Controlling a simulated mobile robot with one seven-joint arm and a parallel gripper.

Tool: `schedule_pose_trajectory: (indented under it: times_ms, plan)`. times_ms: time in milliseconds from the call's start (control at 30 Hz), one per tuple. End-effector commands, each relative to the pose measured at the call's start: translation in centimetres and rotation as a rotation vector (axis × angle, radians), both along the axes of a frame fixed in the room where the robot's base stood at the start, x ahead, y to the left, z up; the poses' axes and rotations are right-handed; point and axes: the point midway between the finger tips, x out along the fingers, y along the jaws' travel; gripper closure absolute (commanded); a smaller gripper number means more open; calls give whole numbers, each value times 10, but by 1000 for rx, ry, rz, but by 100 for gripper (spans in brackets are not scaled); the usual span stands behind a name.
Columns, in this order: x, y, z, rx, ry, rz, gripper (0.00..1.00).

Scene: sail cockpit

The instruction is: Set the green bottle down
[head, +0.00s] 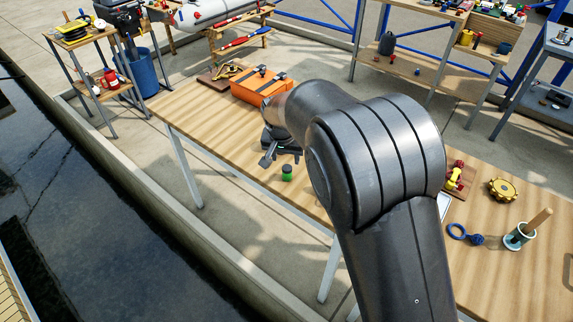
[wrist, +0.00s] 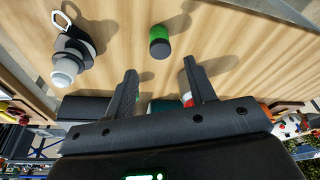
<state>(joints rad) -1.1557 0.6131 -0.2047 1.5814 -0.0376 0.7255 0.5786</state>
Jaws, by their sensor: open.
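The green bottle (head: 287,173), small with a dark end, stands on the wooden workbench (head: 205,120) near its front edge in the head view. In the wrist view the green bottle (wrist: 159,42) is just beyond my fingertips, roughly centred between them, with a shadow on the wood beside it. My gripper (head: 282,158) is open and empty, close to the bottle in the head view. In the wrist view the two fingers of my gripper (wrist: 161,68) are spread apart, and a gap shows between them and the bottle.
An orange case (head: 255,88) sits behind my gripper. A white-and-grey piece with a clip (wrist: 66,62) lies to the left in the wrist view. A yellow wheel (head: 503,189) and a blue ring (head: 457,231) are right of my arm. Bare wood lies left of the bottle.

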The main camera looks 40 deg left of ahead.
Motion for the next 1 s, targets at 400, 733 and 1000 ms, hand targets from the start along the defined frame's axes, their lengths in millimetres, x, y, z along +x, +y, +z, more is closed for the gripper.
schedule_pose_trajectory:
  times_ms: [400,733,1000]
  plan:
    - [-8,-4,30,-1,1,1,50]
    - [17,-50,63,21,3,-43,50]
    - [51,-190,138,72,-1,-144,50]
